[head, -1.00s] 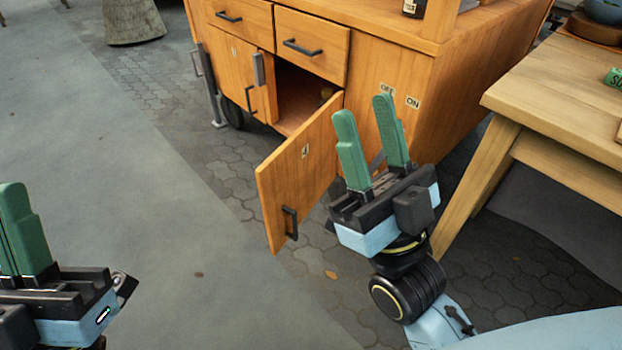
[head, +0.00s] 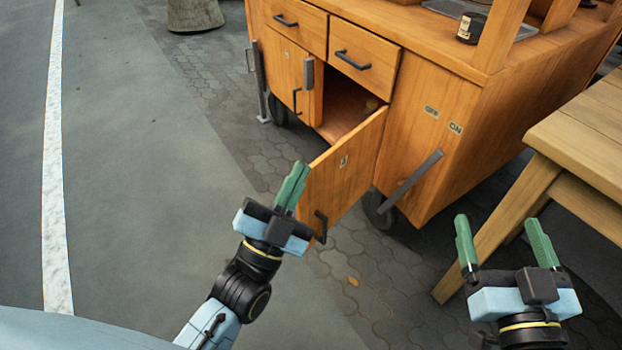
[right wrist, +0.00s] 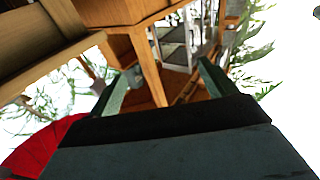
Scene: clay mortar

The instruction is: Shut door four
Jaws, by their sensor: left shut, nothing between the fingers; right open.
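Door four (head: 345,165) is an orange wooden door with a small number label and a dark bar handle (head: 320,227). It stands open, swung out from the wooden cart (head: 440,110), with the dark compartment (head: 350,106) showing behind it. My right gripper (head: 500,245) is open and empty, right of the door and before the wooden table. Its fingers also show in the right wrist view (right wrist: 160,85).
Two drawers with dark handles (head: 363,55) sit above the compartment and look shut. A neighbouring door (head: 285,75) is at the left. A wooden table (head: 585,140) stands at the right. The pavement at left is clear.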

